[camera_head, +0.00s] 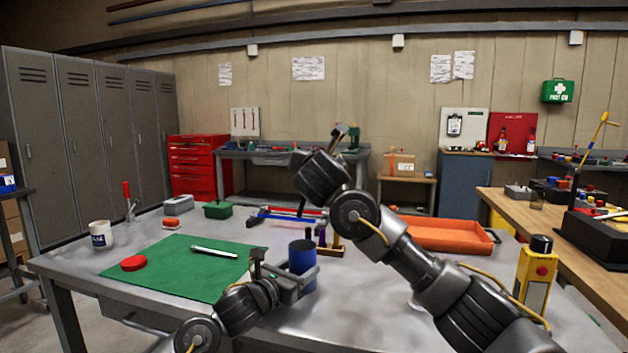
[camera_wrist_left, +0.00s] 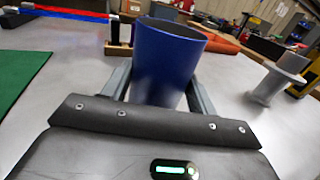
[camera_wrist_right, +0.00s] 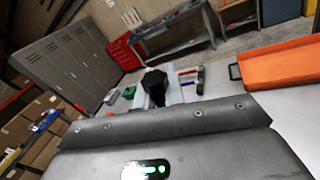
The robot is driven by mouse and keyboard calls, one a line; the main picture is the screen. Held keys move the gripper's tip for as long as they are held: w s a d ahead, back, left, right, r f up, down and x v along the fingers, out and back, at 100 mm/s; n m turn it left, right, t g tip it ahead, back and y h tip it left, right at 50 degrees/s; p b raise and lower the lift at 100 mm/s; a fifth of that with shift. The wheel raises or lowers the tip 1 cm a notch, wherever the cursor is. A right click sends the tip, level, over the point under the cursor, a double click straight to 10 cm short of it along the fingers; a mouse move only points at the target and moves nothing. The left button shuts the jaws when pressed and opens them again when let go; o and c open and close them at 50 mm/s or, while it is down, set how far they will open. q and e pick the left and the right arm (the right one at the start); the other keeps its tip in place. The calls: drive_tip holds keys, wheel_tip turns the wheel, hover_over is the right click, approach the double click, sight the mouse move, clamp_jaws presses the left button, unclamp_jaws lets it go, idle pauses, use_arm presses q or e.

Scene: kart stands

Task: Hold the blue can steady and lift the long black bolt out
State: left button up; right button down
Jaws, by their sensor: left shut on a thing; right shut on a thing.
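The blue can (camera_head: 302,264) stands upright on the grey metal table. My left gripper (camera_head: 304,276) is shut around its sides; in the left wrist view the can (camera_wrist_left: 166,65) sits between the two fingers. My right gripper (camera_head: 342,133) is raised high above the table, over and a little right of the can. It is shut on a black thing, which looks like the head of the long black bolt (camera_wrist_right: 155,84) in the right wrist view. The bolt's shaft is hidden there, and I cannot make the bolt out clearly in the head view.
A green mat (camera_head: 180,270) with a red round lid (camera_head: 133,263) and a silver rod (camera_head: 214,252) lies at left. A white mug (camera_head: 100,234) stands by it. An orange tray (camera_head: 450,236) is at the right. A pale spool (camera_wrist_left: 282,78) stands right of the can.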

use_arm(q)
drive_tip(key=o, duration=1.1)
